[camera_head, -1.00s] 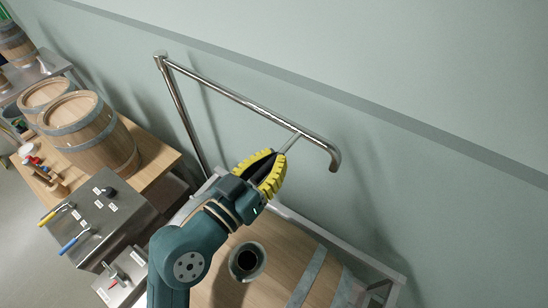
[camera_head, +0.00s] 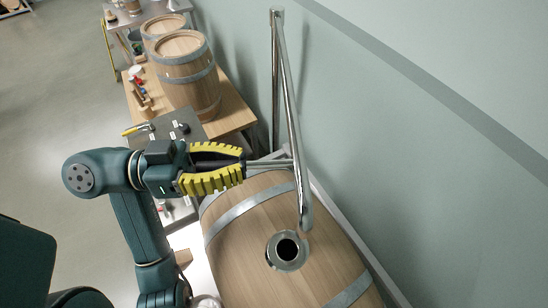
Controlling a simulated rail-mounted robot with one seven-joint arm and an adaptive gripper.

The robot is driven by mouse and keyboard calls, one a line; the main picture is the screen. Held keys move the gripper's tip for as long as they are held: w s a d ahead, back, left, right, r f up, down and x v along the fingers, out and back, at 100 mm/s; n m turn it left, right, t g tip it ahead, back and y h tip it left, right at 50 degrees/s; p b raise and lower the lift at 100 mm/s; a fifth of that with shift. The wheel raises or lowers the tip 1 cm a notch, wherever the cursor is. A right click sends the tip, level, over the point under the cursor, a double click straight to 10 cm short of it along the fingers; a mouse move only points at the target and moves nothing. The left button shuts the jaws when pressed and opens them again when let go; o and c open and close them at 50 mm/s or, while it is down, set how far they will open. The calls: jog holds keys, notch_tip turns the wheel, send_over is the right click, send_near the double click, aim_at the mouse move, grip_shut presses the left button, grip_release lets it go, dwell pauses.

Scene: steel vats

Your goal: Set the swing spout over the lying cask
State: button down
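The swing spout (camera_head: 290,110) is a shiny steel pipe on an upright post (camera_head: 275,90) by the wall. Its arm runs toward the viewer, and its downturned tip (camera_head: 305,222) shows above the lying cask (camera_head: 245,245). The cask is wooden with grey hoops. Its round bung hole (camera_head: 287,249), in a metal collar, shows just below and left of the spout tip. A thin side handle (camera_head: 270,162) sticks out left from the spout. My gripper (camera_head: 243,165), with yellow ribbed fingers, is closed around the handle's outer end. The tip's height above the hole is hard to judge.
Two upright casks (camera_head: 188,75) stand on a wooden table (camera_head: 232,108) behind. A steel control panel (camera_head: 175,128) with levers is behind my gripper. The pale wall (camera_head: 440,130) is close on the right. A metal frame borders the lying cask.

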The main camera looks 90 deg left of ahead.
jog(key=shift+s+a+f, duration=0.15)
jog(key=shift+s+f, duration=0.05)
jog(key=shift+s, duration=0.55)
jog(key=shift+h, duration=0.4)
jog(key=c, duration=1.1)
grip_release()
jog(key=shift+w+r, duration=0.1)
jog(key=s, duration=0.4)
jog(key=s+d, duration=0.1)
jog(key=s, duration=0.7)
jog(key=shift+d, duration=0.25)
